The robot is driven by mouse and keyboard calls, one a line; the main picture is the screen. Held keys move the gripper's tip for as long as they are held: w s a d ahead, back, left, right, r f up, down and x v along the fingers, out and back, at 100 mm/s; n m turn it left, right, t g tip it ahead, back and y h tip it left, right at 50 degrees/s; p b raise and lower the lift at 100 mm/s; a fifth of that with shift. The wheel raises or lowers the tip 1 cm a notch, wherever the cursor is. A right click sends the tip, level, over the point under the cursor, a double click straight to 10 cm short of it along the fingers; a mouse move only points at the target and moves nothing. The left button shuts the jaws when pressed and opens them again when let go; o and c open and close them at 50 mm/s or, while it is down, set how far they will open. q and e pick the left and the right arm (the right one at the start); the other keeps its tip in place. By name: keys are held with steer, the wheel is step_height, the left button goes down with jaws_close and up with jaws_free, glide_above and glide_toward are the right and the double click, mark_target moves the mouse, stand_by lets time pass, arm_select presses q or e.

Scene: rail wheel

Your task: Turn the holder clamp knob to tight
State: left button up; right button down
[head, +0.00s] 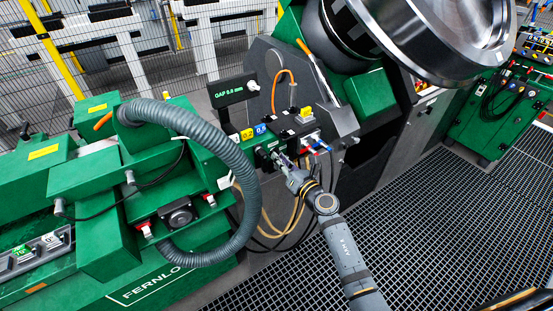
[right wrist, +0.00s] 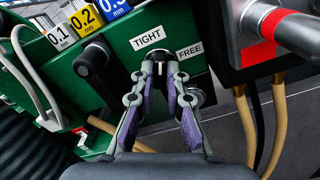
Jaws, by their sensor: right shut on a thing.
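The holder clamp knob (right wrist: 160,57) is a small dark knob on the green panel, just below the white TIGHT label (right wrist: 148,38) and left of the FREE label (right wrist: 190,50). My right gripper (right wrist: 161,70) is shut on it, with its two purple-padded fingers on either side. The fingers hide much of the knob, and I cannot tell its exact angle. In the head view my right gripper (head: 284,162) reaches up to the green panel from below right. My left gripper is not in view.
A black lever (right wrist: 93,57) stands left of the knob, under the gauge tags (right wrist: 84,19) marked in mm. A red-banded fitting (right wrist: 272,25) is close on the right. A thick grey hose (head: 240,165) arches left of my arm. Tan hoses hang below the panel.

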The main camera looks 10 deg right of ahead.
steer(key=shift+n, duration=0.4)
steer(key=shift+f, duration=0.1)
steer(key=n+b, duration=0.2)
steer(key=n, duration=0.2)
steer(key=c, duration=1.2)
jaws_free()
steer(key=v, duration=0.7)
steer(key=shift+p, duration=0.35)
